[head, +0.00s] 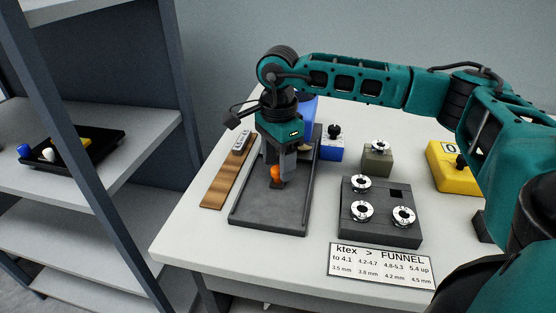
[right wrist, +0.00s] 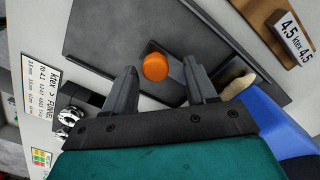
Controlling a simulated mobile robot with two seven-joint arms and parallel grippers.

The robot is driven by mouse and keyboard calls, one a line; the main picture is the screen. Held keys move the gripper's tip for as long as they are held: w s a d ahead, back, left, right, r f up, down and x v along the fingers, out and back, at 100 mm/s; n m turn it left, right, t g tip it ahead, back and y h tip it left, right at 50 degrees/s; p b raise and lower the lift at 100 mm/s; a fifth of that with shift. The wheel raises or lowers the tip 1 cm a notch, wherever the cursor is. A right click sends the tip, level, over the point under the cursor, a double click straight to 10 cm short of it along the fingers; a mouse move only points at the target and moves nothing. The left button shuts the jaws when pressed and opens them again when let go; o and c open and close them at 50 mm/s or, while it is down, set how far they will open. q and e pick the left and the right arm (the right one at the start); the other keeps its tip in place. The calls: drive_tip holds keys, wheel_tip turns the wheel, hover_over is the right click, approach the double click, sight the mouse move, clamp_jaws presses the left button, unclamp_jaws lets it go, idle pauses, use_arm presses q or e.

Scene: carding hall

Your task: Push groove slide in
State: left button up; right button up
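An orange knob (head: 275,172) stands over the dark grey tray-like base (head: 262,215) on the table. It also shows in the right wrist view (right wrist: 155,67), between the fingertips. The groove slide itself cannot be made out clearly; the knob may belong to it. My right gripper (head: 281,177) points down over the base. In the right wrist view its two fingers (right wrist: 160,75) are apart, one on either side of the knob, with a gap to each. A pale tuft (right wrist: 238,86) lies beside the right finger. My left gripper is not in view.
A wooden strip with a "4.5 ktex" label (head: 215,190) lies left of the base. A grey block with metal funnels (head: 380,232), a funnel sign (head: 380,266), a blue box (head: 331,151) and a yellow box (head: 450,178) stand to the right. Shelves (head: 95,215) are at left.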

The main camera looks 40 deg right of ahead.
use_arm(q)
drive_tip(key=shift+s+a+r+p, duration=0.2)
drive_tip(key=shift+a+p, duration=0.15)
drive_tip(key=shift+p, duration=0.15)
use_arm(e)
wheel_tip(320, 180, up, 13)
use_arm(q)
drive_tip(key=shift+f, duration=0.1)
use_arm(e)
drive_tip(key=shift+f, duration=0.1)
idle(0.4)
